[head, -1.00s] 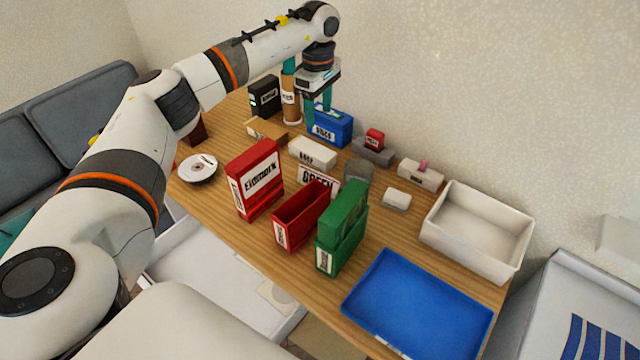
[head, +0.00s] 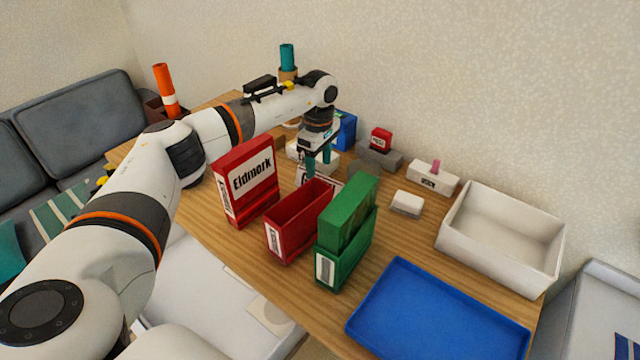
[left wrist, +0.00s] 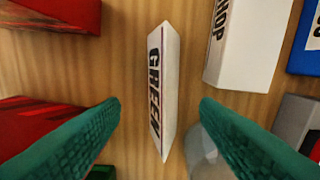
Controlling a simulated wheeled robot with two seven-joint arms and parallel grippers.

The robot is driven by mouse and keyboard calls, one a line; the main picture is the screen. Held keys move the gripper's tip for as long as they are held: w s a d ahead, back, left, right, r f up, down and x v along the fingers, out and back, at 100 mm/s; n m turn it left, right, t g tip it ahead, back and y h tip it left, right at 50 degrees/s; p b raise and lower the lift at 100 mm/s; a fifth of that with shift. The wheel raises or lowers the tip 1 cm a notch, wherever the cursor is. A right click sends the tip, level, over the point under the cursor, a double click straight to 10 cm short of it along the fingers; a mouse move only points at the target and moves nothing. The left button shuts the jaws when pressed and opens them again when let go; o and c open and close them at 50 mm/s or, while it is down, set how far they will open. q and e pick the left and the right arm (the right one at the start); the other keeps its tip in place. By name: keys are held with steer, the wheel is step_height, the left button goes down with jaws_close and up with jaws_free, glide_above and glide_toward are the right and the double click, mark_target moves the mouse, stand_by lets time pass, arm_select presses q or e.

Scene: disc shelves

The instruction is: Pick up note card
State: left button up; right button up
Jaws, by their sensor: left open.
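The note card (left wrist: 162,90) is a white folded card with "GREEN" printed on it. In the left wrist view it stands on the wooden table between my open fingers, apart from both. In the head view the card (head: 330,178) is mostly hidden behind my left gripper and the red holder. My left gripper (head: 318,170) points down over the card, with teal fingers spread; in the left wrist view the fingers (left wrist: 160,125) come in from both lower corners. My right gripper is not in view.
A red box labelled Eidmark (head: 245,180), an open red holder (head: 298,220) and a green holder (head: 345,232) stand close in front of the gripper. A white block labelled SHOP (left wrist: 248,40) is just right of the card. A blue tray (head: 440,315) and white bin (head: 500,240) lie right.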

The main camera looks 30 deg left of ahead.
arm_select(q)
steer(key=shift+w+f+p, duration=0.15)
steer(key=shift+f+p, duration=0.15)
steer(key=shift+f, duration=1.25)
steer(key=shift+w+f+p, duration=0.1)
steer(key=shift+f+p, duration=0.2)
steer(key=shift+f, duration=1.2)
steer(key=c, duration=1)
